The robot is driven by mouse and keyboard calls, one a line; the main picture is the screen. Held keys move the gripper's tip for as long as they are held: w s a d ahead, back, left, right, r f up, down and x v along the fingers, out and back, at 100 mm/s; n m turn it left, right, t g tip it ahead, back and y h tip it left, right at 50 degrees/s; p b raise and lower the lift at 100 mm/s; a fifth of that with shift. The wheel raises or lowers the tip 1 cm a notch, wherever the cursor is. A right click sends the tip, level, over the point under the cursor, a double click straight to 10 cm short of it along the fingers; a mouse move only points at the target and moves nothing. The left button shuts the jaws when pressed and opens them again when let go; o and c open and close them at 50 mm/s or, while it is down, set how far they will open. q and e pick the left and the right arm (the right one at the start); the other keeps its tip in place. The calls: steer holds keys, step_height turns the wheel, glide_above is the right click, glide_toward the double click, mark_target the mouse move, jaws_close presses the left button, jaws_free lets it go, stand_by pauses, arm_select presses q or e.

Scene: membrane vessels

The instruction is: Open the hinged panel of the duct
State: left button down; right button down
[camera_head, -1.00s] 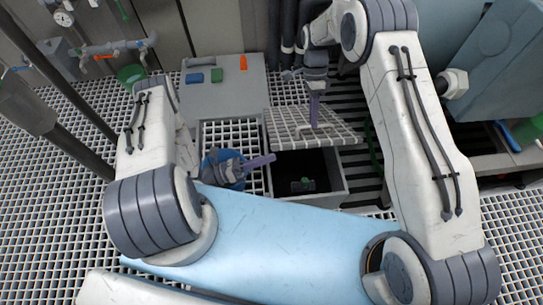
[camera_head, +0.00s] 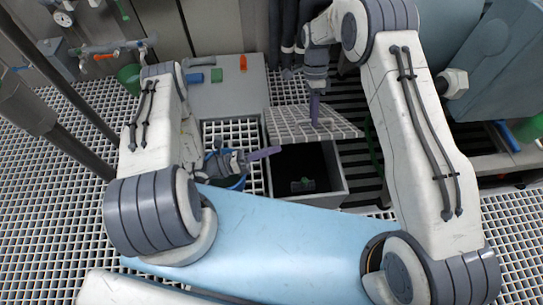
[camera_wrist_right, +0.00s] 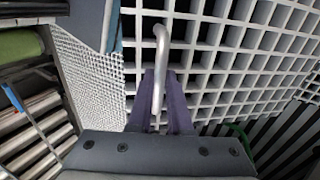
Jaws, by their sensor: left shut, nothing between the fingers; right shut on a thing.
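The hinged panel (camera_head: 290,121) is a light grating, raised and tilted over the duct (camera_head: 338,184), an open grey box with a dark inside. My right gripper (camera_head: 315,118) is shut on the panel's handle. In the right wrist view the pale bent handle (camera_wrist_right: 160,62) lies between the purple fingers of the gripper (camera_wrist_right: 160,95), with the panel's grating (camera_wrist_right: 225,60) behind it. A small dark and green item (camera_head: 303,185) sits inside the duct. My left gripper (camera_head: 272,152) is shut and empty, near the duct's left edge.
A grey cabinet top (camera_head: 228,95) behind the duct carries blue, green and orange items. A blue round container (camera_head: 238,183) is partly hidden by my left gripper. Black slats lie to the right of the duct. Grating floor surrounds it.

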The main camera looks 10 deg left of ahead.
steer(key=c, duration=0.8)
jaws_free()
steer(key=shift+w+a+f, duration=0.15)
steer(key=shift+w+f, duration=0.15)
steer(key=shift+f, duration=0.05)
steer(key=shift+c, duration=0.2)
steer(key=shift+r, duration=0.15)
